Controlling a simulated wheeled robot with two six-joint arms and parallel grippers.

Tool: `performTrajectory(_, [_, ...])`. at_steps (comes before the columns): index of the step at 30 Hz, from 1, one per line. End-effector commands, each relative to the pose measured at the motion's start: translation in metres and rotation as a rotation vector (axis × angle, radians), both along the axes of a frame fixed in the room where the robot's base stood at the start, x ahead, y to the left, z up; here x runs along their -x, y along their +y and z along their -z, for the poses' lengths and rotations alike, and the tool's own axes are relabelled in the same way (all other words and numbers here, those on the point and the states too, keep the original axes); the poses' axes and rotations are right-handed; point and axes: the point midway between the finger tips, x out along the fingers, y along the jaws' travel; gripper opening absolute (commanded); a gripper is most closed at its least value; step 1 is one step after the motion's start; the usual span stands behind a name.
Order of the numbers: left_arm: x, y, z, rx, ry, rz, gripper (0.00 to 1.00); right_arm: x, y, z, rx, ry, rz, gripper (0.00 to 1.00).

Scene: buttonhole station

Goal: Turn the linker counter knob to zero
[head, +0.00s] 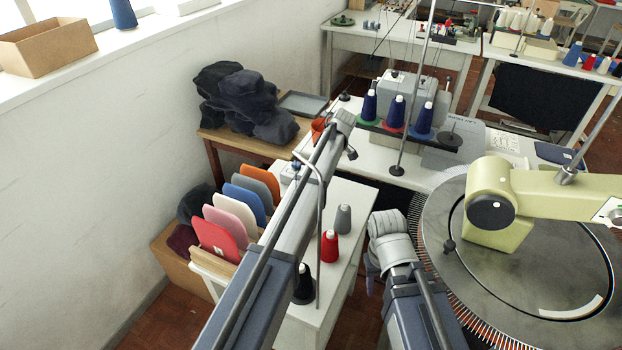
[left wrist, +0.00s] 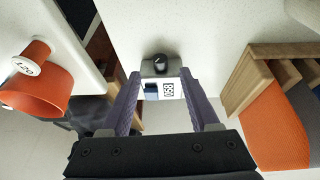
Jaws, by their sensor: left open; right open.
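The linker counter (left wrist: 166,88) is a small box with a white face, a dark blue patch and a small digit window whose figures I cannot read surely. Its black knob (left wrist: 160,63) sits on a grey block at its far end. The counter also shows small in the head view (head: 291,172), on the white table left of my left arm. My left gripper (left wrist: 160,88) is open, its purple fingers either side of the counter in the picture; contact cannot be told. In the head view its fingers are hidden. My right gripper (head: 371,275) hangs low, partly hidden by its own wrist.
A wooden rack with coloured panels (head: 235,218) stands left of the table; its orange panel (left wrist: 275,130) is at right in the wrist view. Yarn cones (head: 330,246) stand on the table. A round machine (head: 520,250) fills the right.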

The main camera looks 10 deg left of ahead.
Motion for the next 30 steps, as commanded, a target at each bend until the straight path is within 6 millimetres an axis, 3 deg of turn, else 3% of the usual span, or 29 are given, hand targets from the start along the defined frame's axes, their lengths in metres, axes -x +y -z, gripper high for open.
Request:
performTrajectory(1, [-0.001,0.002,0.011,0.0,0.0,-0.001,0.62,0.0,0.0,0.011,0.0,0.0,0.0,0.5])
performTrajectory(12, [-0.006,0.019,0.053,0.0,0.0,0.0,0.62,0.0,0.0,0.053,0.0,0.0,0.0,0.5])
performTrajectory(23, [-0.007,0.022,0.057,0.0,0.0,0.0,0.62,0.0,0.0,0.057,0.0,0.0,0.0,0.5])
performTrajectory(30, [-0.007,0.022,0.057,0.0,0.0,0.0,0.38,0.0,0.0,0.057,0.0,0.0,0.0,0.5])
